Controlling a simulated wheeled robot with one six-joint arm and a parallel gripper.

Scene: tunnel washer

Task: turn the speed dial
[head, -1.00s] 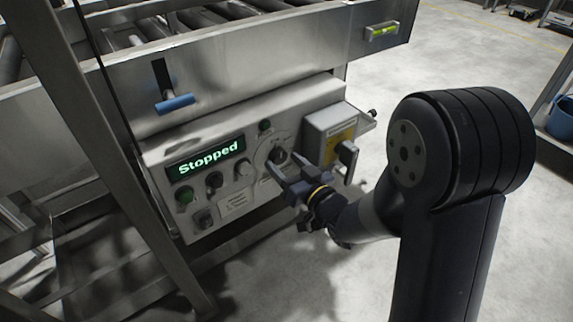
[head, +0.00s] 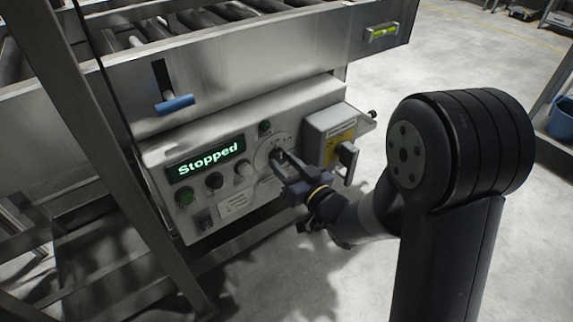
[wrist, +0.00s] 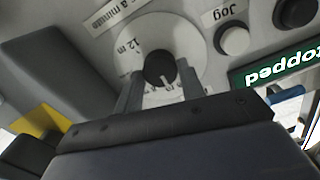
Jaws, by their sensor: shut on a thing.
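The speed dial is a dark round knob on a pale scale plate with numbers, right of the middle of the control panel. In the head view the plate (head: 264,155) shows, with the knob partly hidden by my fingers. In the wrist view the knob (wrist: 158,67) sits between my two fingers, and the plate (wrist: 180,38) reads "12 m" and "a minute" is lettered close by. My gripper (head: 279,161) reaches the dial from the lower right and is shut on the knob. It also shows in the wrist view (wrist: 160,92).
The panel display (head: 206,158) reads "Stopped". A grey box with a yellow label and switch handle (head: 347,155) stands close right. A blue-handled lever (head: 175,104) is above.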

